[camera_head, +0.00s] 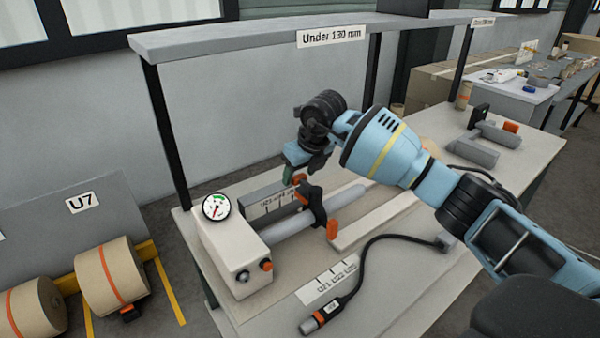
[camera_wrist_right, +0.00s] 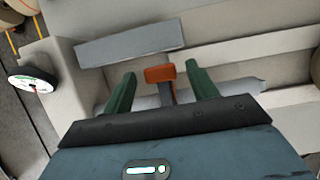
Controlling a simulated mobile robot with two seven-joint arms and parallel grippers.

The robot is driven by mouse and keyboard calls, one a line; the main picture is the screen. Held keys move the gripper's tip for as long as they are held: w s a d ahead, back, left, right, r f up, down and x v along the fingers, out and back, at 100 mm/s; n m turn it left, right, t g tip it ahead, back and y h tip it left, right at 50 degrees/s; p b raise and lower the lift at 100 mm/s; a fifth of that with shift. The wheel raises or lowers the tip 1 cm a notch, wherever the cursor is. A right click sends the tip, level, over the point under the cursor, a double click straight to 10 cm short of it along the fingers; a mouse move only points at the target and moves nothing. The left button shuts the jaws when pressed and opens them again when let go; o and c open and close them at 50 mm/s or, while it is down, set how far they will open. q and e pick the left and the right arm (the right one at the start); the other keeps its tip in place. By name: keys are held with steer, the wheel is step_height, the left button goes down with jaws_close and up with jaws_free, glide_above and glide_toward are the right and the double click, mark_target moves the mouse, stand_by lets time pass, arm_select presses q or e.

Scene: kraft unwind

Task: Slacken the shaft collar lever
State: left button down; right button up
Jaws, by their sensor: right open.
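The dark shaft collar (camera_head: 312,204) sits around a grey horizontal shaft (camera_head: 347,196) on the bench. An orange-ended lever (camera_head: 299,179) stands up from the collar, and a second orange piece (camera_head: 332,230) hangs at its front. My right gripper (camera_head: 293,172) is just above the lever, pointing down. In the right wrist view its two green fingers (camera_wrist_right: 160,68) are apart, with the orange lever end (camera_wrist_right: 160,74) between them and a gap on both sides. The collar is mostly hidden there by the gripper body. My left gripper is not in view.
A white box with a dial gauge (camera_head: 216,207) stands at the shaft's left end. A grey block (camera_head: 262,200) lies behind the shaft. A black cable with an orange-banded tool (camera_head: 322,316) lies in front. A shelf (camera_head: 240,42) spans above the bench. Paper rolls (camera_head: 110,275) are at left.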

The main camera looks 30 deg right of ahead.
steer(key=shift+w+f, duration=0.1)
steer(key=shift+f, duration=0.05)
steer(key=shift+c, duration=0.2)
jaws_close()
